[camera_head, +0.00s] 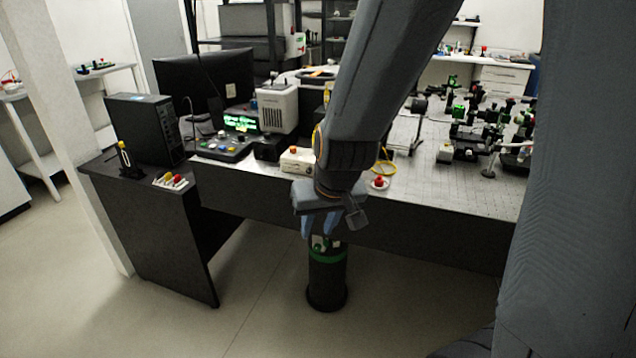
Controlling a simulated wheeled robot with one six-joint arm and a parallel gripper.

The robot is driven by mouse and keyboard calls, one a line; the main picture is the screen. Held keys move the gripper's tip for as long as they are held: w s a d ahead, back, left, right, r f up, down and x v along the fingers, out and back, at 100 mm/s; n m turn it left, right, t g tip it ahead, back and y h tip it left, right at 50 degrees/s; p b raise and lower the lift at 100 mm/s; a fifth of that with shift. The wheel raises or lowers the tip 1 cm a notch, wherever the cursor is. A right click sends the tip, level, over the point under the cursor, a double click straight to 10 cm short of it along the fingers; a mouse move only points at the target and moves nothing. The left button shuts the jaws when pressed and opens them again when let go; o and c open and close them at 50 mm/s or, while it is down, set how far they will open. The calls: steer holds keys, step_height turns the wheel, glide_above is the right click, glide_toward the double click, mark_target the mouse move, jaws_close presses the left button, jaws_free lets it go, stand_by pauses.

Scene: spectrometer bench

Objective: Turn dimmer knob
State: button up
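My gripper (320,228) hangs at the front edge of the optical table, with its blue fingers pointing down over a dark cylinder. The fingers look apart, with nothing visible between them. I cannot tell for certain which control is the dimmer knob. A white box with an orange knob (293,151) sits on the table just left of my wrist. A red knob on a round pale base (379,182) sits right of the wrist. A white strip with red and yellow knobs (172,180) is on the dark side cabinet. My gripper is apart from all of these.
The optical table (445,193) holds a lit control panel (240,124), a white instrument (278,107), a yellow cable loop (384,167) and several optical mounts at right. A dark cylinder (327,280) stands on the floor below my gripper. The floor at front left is clear.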

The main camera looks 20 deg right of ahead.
steer(key=w+a+f+m+t+h+b, duration=0.1)
steer(key=w+a+f+t+b, duration=0.15)
steer(key=w, duration=0.45)
steer(key=w+a+f+t+b, duration=0.1)
steer(key=w+f+t+b, duration=0.2)
steer(key=w, duration=0.5)
steer(key=m+t+h+b, duration=0.4)
steer(key=t+h+b, duration=0.1)
steer(key=h+b, duration=0.55)
glide_toward(308, 173)
steer(key=shift+g, duration=0.25)
steer(key=shift+r+b+x, duration=0.15)
steer(key=shift+b+x, duration=0.1)
steer(key=shift+x, duration=1.7)
steer(key=shift+r+b+x, duration=0.15)
steer(key=shift+b+x, duration=0.05)
steer(key=shift+x, duration=1.75)
jaws_close()
